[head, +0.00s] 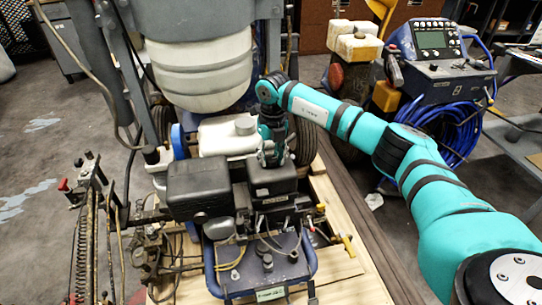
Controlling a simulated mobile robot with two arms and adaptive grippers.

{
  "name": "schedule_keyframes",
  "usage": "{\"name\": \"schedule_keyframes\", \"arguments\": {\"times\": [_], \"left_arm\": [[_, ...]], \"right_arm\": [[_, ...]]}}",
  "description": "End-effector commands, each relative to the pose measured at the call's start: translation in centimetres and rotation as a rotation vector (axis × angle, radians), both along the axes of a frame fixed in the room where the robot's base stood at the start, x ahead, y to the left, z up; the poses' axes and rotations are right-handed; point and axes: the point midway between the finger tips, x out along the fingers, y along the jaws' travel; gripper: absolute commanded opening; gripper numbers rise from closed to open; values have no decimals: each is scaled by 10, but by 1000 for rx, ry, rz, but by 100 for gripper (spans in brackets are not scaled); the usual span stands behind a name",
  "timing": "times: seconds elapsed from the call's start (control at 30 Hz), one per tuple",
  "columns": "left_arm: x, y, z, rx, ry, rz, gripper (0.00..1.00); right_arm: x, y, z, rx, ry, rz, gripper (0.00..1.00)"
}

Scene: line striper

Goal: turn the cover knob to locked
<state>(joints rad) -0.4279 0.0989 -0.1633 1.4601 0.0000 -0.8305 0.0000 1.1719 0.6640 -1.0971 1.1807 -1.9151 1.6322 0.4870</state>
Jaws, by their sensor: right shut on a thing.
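My right gripper (270,157) points down onto the top of a black engine cover (272,182) in the middle of the head view. It is shut on what seems to be the cover knob, which the fingers hide. I cannot tell which way the knob is turned. My left gripper is out of view.
A larger black box (198,187) stands left of the cover, and a white fuel tank (228,136) sits behind it. A white paint container (201,72) rises at the back. A blue machine with coiled hose (445,125) stands at the right.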

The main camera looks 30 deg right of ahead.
Motion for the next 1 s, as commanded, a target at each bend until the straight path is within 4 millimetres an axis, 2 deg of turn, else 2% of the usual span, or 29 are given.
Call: {"name": "schedule_keyframes", "arguments": {"times": [0.27, 0.5, 1.0], "left_arm": [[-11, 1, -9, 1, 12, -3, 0], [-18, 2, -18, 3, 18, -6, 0], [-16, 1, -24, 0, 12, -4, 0]], "right_arm": [[0, 0, 1, 0, 1, 168, 2], [1, 0, 2, 0, -2, 391, 2], [1, 1, 1, -1, -1, 866, 2]]}}
